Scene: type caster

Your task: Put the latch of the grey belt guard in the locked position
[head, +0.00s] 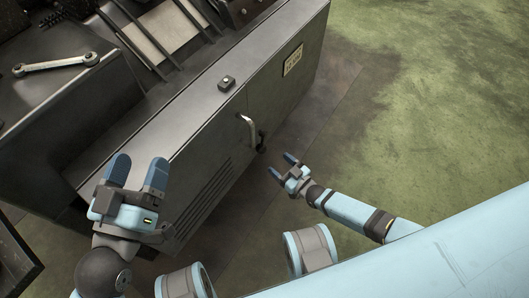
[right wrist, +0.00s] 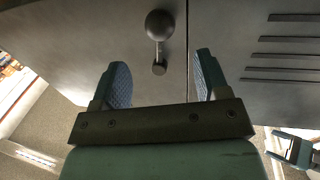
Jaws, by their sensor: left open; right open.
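The grey belt guard (head: 285,70) is the long cabinet in the middle of the head view. Its front has a bright curved handle (head: 248,131) and a small dark latch (head: 262,148) beside it. In the right wrist view the latch (right wrist: 160,27) shows as a short arm with a round ball end, left of a panel seam. My right gripper (head: 281,165) is open and empty, close in front of the latch. In the right wrist view its fingers (right wrist: 161,66) stand either side of the arm's lower end, apart from it. My left gripper (head: 138,165) is open and empty at the left.
The green floor (head: 430,90) at the right is clear.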

